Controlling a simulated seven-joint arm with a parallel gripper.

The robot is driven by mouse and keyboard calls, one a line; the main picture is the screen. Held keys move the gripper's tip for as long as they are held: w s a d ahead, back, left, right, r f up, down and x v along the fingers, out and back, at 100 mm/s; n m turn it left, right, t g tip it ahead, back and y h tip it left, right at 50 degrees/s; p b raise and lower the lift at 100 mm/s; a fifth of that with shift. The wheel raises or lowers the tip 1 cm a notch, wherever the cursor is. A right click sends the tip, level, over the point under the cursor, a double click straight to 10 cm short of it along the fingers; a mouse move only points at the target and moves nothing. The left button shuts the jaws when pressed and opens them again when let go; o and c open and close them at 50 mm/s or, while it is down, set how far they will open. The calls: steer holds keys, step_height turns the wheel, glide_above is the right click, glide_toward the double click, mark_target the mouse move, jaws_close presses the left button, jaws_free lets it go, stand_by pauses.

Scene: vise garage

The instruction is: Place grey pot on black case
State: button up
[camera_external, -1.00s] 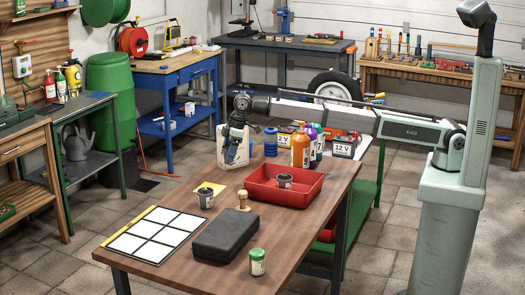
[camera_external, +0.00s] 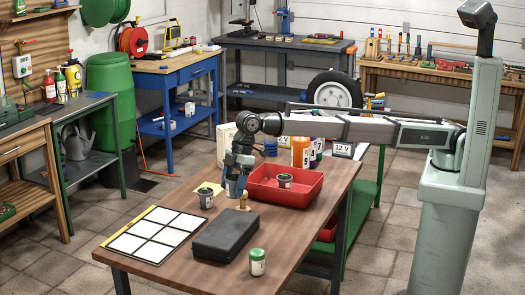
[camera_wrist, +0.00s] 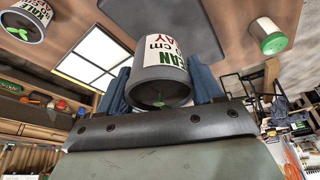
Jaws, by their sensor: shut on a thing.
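My gripper (camera_external: 236,183) is shut on a grey pot (camera_wrist: 163,58) with a white label and a green sprout inside. In the wrist view the pot sits between the blue fingers. In the external view the held pot (camera_external: 231,188) is partly covered by the fingers, near the table's middle, behind the black case. The black case (camera_external: 225,236) lies flat on the table, its top clear; part of it shows at the top of the wrist view (camera_wrist: 125,14). I cannot tell how high the held pot is above the table.
Another grey pot (camera_external: 205,199) stands left of my gripper. A third pot (camera_external: 285,182) is in the red tray (camera_external: 300,199). A wooden peg (camera_external: 244,202) stands behind the case, a green-lidded jar (camera_external: 257,262) to its right, and a white-squared panel (camera_external: 153,238) to its left.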

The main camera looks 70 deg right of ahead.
steer(key=r, duration=0.2)
glide_above(222, 229)
steer(key=s+d, duration=0.1)
steer(key=d, duration=0.1)
steer(key=a, duration=0.1)
steer(key=shift+n, duration=0.3)
steer(key=shift+w+f, duration=0.15)
steer(key=shift+f, duration=4.95)
steer(key=shift+f, duration=0.1)
steer(key=o, duration=1.1)
steer(key=v, duration=1.2)
steer(key=shift+w, duration=0.1)
